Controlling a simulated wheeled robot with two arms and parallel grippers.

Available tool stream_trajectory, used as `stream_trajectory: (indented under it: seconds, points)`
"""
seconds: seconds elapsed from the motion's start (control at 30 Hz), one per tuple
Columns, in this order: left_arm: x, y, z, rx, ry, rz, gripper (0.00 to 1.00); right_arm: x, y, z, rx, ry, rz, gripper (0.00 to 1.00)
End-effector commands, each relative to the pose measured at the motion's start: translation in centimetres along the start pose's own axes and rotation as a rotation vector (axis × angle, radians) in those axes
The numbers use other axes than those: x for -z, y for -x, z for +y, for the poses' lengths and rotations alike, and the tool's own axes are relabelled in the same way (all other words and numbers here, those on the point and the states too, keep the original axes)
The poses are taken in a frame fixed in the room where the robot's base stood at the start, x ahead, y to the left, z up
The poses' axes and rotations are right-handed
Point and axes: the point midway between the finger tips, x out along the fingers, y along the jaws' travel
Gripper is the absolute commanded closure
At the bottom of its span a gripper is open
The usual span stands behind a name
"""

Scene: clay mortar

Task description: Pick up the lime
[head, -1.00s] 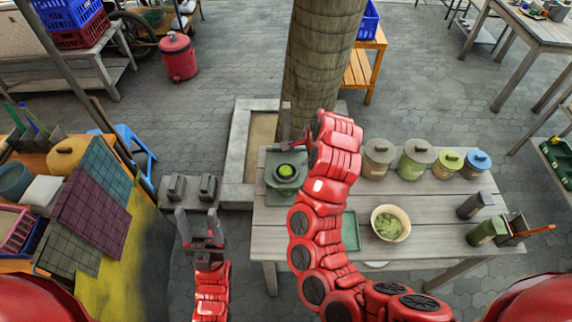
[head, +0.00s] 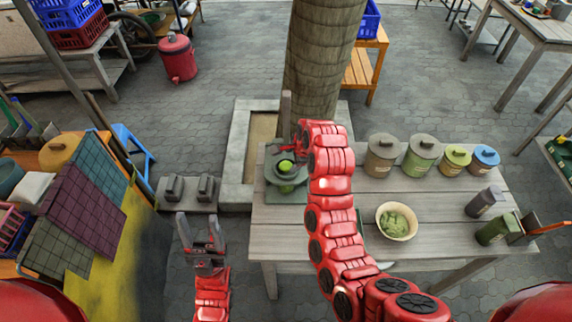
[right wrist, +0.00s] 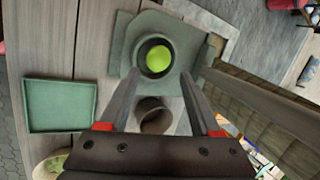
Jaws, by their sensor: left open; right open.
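The lime (head: 286,166) is a bright green ball in the round opening of a grey-green clay mortar (head: 287,187) at the left end of the table. In the right wrist view the lime (right wrist: 158,59) sits inside the mortar's dark round rim (right wrist: 120,65). My right gripper (head: 289,148) is above and close to the lime. In the right wrist view its open fingers (right wrist: 161,74) point toward the lime, one to each side, with nothing held. My left gripper (head: 201,226) is open and empty, low over the floor left of the table.
A flat green tray (right wrist: 58,106) lies near the mortar. A dark round cup-like thing (right wrist: 153,115) shows between my right fingers. A thick trunk (head: 318,60) rises behind.

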Motion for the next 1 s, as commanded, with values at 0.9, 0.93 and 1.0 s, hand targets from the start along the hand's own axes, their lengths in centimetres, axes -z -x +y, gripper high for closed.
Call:
stream_trajectory:
  seconds: [0.9, 0.93, 1.0]
  points:
    - [0.6, -3.5, -0.2, 0.0, 0.0, 0.0, 0.43, -0.3, -5.1, -0.1, -0.002, 0.0, 0.001, 0.5]
    - [0.6, -3.5, -0.2, 0.0, 0.0, 0.0, 0.43, -0.3, -5.1, -0.1, -0.002, 0.0, 0.001, 0.55]
    - [0.6, -3.5, -0.2, 0.0, 0.0, 0.0, 0.43, -0.3, -5.1, -0.1, -0.002, 0.0, 0.001, 0.68]
